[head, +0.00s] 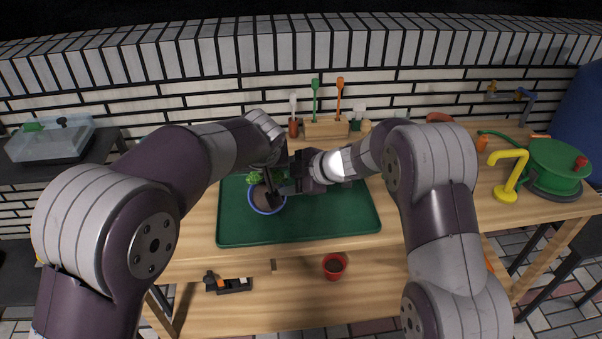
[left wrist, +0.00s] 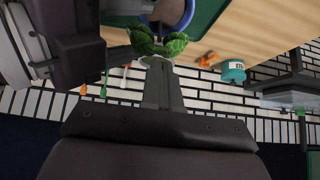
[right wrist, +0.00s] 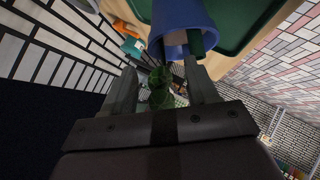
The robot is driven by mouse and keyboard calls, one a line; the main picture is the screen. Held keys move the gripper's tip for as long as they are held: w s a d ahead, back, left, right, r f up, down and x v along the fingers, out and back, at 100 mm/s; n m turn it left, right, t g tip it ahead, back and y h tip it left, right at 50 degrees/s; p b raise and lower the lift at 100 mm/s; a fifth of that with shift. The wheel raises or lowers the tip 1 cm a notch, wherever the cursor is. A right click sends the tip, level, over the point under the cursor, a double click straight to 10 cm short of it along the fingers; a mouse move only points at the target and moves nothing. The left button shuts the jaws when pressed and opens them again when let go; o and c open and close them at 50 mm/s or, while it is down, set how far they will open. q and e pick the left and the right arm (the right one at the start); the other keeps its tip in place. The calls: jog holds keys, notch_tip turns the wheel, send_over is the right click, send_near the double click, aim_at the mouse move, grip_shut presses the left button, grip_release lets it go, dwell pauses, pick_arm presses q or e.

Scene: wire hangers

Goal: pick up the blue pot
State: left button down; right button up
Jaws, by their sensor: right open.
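The blue pot (head: 266,210) stands on the green tray, with brown soil inside its blue rim. A leafy green plant (head: 254,177) shows at its back left edge. My right gripper (head: 281,188) is at the pot's right side, open. In the right wrist view its fingers (right wrist: 160,68) are spread, with the blue pot (right wrist: 182,20) just beyond the tips; contact is unclear. My left gripper (head: 270,172) is above the back of the pot. In the left wrist view its fingers (left wrist: 162,66) are close together at the plant (left wrist: 160,42); whether they grip it is hidden.
The green tray (head: 320,225) is clear at the front and right. A wooden tool holder (head: 326,128) stands behind. A green hose reel (head: 555,165) and yellow tap (head: 508,175) are at the right. A red pot (head: 334,265) is on the lower shelf.

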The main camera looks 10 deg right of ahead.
pick_arm(q)
jog(key=shift+f, duration=0.45)
pick_arm(e)
jog(key=shift+x, duration=0.95)
pick_arm(q)
jog(key=shift+w, duration=0.25)
pick_arm(e)
jog(key=shift+w+a+f, duration=0.1)
jog(key=shift+w+f, duration=0.15)
pick_arm(q)
jog(key=shift+r, duration=0.15)
jog(key=shift+s, duration=0.1)
pick_arm(e)
jog(key=shift+s+r, duration=0.1)
pick_arm(q)
jog(key=shift+r, duration=0.15)
pick_arm(e)
grip_shut()
pick_arm(q)
jog(key=shift+r, duration=0.6)
pick_arm(e)
jog(key=shift+s, duration=0.1)
